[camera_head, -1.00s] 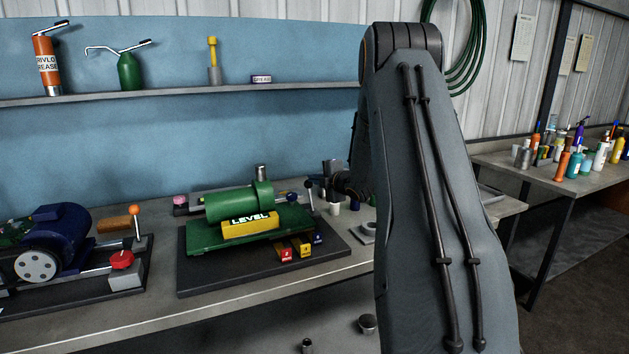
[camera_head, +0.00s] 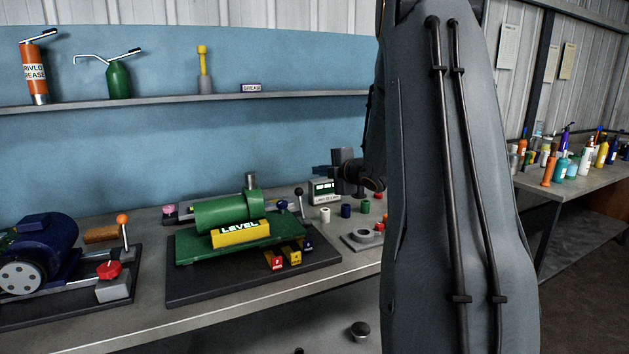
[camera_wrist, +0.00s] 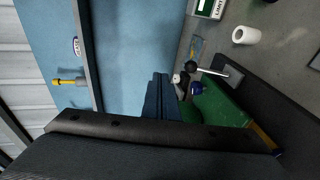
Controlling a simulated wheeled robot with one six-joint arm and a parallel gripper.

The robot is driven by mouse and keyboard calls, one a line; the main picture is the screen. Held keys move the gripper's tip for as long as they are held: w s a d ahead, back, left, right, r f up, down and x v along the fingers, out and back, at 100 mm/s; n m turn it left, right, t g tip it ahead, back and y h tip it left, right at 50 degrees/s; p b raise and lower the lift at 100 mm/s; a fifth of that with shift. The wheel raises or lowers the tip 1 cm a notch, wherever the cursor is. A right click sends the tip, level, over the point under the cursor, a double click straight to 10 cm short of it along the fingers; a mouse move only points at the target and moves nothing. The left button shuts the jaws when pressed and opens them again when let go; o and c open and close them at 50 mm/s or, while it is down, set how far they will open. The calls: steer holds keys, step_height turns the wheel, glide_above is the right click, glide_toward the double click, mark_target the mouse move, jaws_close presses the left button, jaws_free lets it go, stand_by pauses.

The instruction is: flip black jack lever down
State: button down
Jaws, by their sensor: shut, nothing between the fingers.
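The black jack lever (camera_head: 299,192) is a thin metal rod with a black ball knob, standing about upright at the right end of the green machine (camera_head: 222,212). In the wrist view the lever (camera_wrist: 206,70) shows with its knob toward the fingers. My gripper (camera_head: 320,170) is shut and empty, above and to the right of the lever knob, apart from it in the head view. Its dark blue fingers (camera_wrist: 160,80) also show in the wrist view, and they hide part of the green machine.
A blue knob (camera_head: 282,205) sits beside the lever. A yellow LEVEL block (camera_head: 240,233) lies on the green machine. A small display box (camera_head: 324,191) and several small cylinders stand to the right. A blue motor (camera_head: 40,245) and an orange-knobbed lever (camera_head: 123,220) are at left.

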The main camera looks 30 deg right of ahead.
steer(key=shift+s+d+r, duration=0.1)
steer(key=shift+s+r, duration=0.65)
steer(key=shift+s, duration=0.1)
steer(key=s+a+f+m+g+h, duration=0.1)
steer(key=s+a+f+m+g, duration=0.4)
steer(key=a, duration=0.4)
steer(key=s+a+f+m+g+h, duration=0.1)
steer(key=s+a+f+m+g, duration=0.1)
steer(key=s+a+f+m, duration=0.6)
steer(key=s+a+f+m+g+y, duration=0.1)
steer(key=s+a+f+m+g, duration=0.1)
steer(key=s+a, duration=0.6)
steer(key=s+a+f+m+g, duration=0.2)
steer(key=s+a+g, duration=0.3)
steer(key=s+a, duration=0.4)
steer(key=shift+s+f+m+y, duration=0.35)
steer(key=shift+s+f, duration=0.35)
steer(key=shift+s, duration=0.3)
